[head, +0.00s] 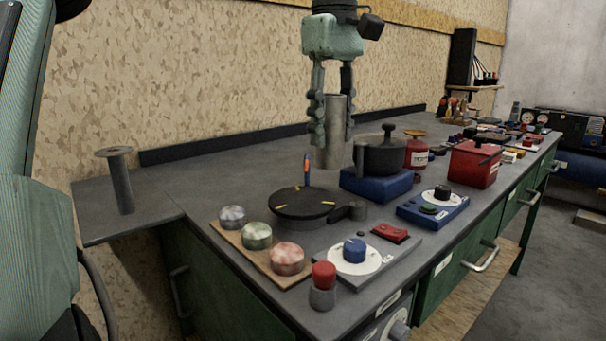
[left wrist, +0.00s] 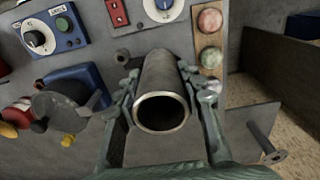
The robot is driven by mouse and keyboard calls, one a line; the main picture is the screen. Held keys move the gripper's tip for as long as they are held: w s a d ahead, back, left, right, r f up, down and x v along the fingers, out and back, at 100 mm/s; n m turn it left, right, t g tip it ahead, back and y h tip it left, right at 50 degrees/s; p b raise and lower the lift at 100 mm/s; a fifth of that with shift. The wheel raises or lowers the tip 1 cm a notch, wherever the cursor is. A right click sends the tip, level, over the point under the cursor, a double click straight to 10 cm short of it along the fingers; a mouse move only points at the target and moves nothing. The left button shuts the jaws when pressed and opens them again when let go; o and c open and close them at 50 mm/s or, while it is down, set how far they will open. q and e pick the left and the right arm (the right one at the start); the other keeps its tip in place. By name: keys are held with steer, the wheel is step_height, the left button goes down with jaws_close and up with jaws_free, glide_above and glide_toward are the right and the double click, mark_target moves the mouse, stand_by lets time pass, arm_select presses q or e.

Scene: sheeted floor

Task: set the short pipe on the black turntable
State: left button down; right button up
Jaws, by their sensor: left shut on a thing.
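The short pipe (head: 336,135) is a grey, hollow metal tube, held upright. My left gripper (head: 331,125) points down and is shut on it. In the left wrist view I look into the pipe's open end (left wrist: 162,110), between the fingers. The black turntable (head: 302,203) is a low round disc with small orange marks, on the bench in front of the pipe in the head view. The pipe is off the disc, behind it and slightly right. Whether its lower end touches the bench is unclear. In the left wrist view the pipe hides most of the turntable's area. My right gripper is out of view.
A dark pot (head: 380,155) on a blue block (head: 376,184) stands close right of the pipe. An orange-tipped peg (head: 307,168) rises behind the turntable. Stone-like knobs (head: 257,236) and a dial panel (head: 354,256) lie in front. A spool post (head: 122,180) stands left.

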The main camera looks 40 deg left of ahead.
arm_select(q)
steer(key=a+f, duration=0.2)
steer(key=w+a+f, duration=0.1)
steer(key=a+f, duration=0.5)
steer(key=shift+w, duration=0.3)
steer(key=shift+f, duration=0.4)
steer(key=shift+d+f, duration=0.1)
steer(key=c, duration=1.2)
jaws_free()
steer(key=shift+o, duration=1.2)
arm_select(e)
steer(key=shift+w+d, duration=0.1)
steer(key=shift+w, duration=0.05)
